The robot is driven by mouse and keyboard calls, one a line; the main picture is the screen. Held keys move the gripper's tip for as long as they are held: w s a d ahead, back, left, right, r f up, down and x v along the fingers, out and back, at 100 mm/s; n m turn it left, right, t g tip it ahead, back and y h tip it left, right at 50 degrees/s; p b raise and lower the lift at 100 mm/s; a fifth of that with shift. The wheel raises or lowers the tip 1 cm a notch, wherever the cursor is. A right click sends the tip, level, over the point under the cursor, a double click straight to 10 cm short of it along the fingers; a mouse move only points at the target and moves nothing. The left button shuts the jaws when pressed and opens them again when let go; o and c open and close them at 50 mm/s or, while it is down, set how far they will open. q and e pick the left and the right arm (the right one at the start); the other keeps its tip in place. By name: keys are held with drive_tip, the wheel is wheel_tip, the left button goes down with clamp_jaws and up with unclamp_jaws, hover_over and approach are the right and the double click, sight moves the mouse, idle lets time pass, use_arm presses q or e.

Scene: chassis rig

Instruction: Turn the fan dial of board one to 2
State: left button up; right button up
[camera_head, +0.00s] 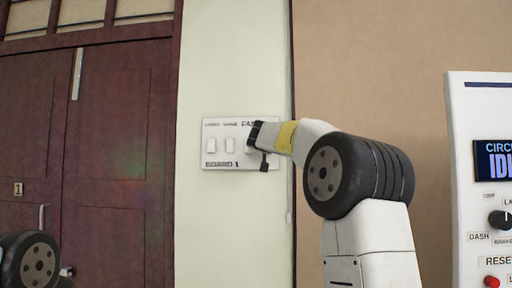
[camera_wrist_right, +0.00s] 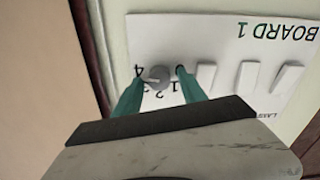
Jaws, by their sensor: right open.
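Board one (camera_head: 220,159) is a white panel on the pale wall in the head view, with my right gripper (camera_head: 256,134) in front of its right part. The right wrist view shows the board (camera_wrist_right: 190,35) upside down, labelled BOARD 1. The fan dial (camera_wrist_right: 158,75) is a small grey round knob, with numerals 1 to 4 printed around it. My right gripper's green fingers (camera_wrist_right: 158,80) are open, one on each side of the dial. I cannot tell whether they touch it, nor which numeral the dial points to. My left gripper is not in view.
Pale rocker switches (camera_wrist_right: 206,76) sit beside the dial, close to one finger. In the head view, a dark red double door (camera_head: 110,150) stands left of the board. A white control panel (camera_head: 462,180) with a screen and black knob stands at the right edge.

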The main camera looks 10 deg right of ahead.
clamp_jaws()
drive_tip(key=n, duration=1.9)
drive_tip(key=shift+a+f+n, duration=0.2)
drive_tip(key=shift+f+n, duration=0.1)
drive_tip(key=shift+f, duration=0.05)
idle(0.7)
unclamp_jaws()
